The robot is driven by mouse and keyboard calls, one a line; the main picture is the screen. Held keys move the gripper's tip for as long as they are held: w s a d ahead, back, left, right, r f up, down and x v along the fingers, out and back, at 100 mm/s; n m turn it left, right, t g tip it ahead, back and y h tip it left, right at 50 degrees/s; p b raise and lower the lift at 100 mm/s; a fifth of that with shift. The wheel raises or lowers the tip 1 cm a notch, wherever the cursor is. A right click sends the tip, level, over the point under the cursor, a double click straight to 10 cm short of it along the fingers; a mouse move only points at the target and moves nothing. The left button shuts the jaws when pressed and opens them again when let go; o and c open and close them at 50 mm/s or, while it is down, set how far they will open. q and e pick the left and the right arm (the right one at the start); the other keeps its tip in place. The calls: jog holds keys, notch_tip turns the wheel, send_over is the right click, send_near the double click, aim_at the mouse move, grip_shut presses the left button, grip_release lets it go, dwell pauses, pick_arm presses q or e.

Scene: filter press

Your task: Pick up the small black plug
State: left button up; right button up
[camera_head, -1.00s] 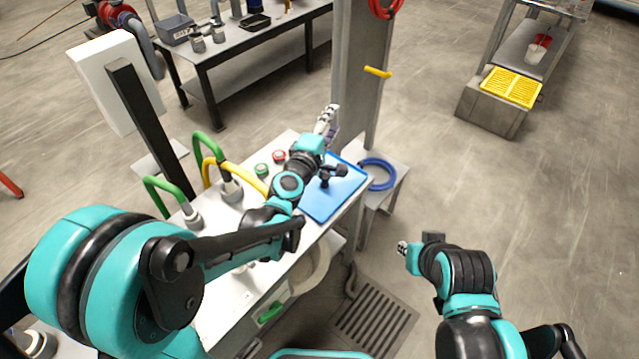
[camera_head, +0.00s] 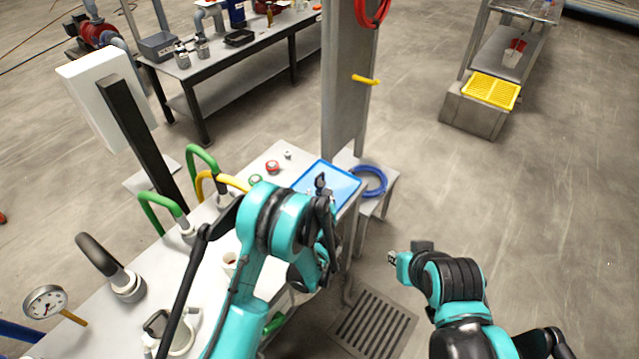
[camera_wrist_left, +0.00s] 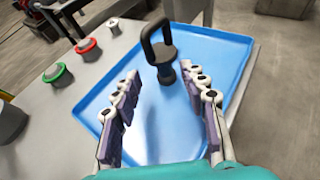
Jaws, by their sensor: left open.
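The small black plug (camera_wrist_left: 160,49) stands upright on the blue tray (camera_wrist_left: 210,50), with a loop handle on top and a round stem below. In the head view the plug (camera_head: 320,183) is a small dark shape on the tray (camera_head: 345,181). My left gripper (camera_wrist_left: 160,73) is open and empty, its two padded fingers over the near part of the tray. The plug lies ahead, between and just beyond the fingertips in that view. In the head view my arm mostly hides this gripper. My right gripper (camera_head: 395,258) is above the floor, away from the tray; its jaws are too small to read.
A red button (camera_head: 272,167) and a green button (camera_head: 255,180) sit left of the tray. Green and yellow hoses (camera_head: 160,203) rise from the bench further left. A grey post (camera_head: 345,80) and a blue coil (camera_head: 370,182) stand beyond the tray.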

aim_at(320, 189)
pick_arm(q)
jog(key=x, duration=0.1)
jog(key=b+x, duration=0.1)
jog(key=x, duration=0.2)
jog(key=shift+w+d+f, duration=0.25)
jog(key=shift+f, duration=0.05)
jog(key=shift+r, duration=0.1)
grip_shut()
jog(key=shift+r, duration=0.1)
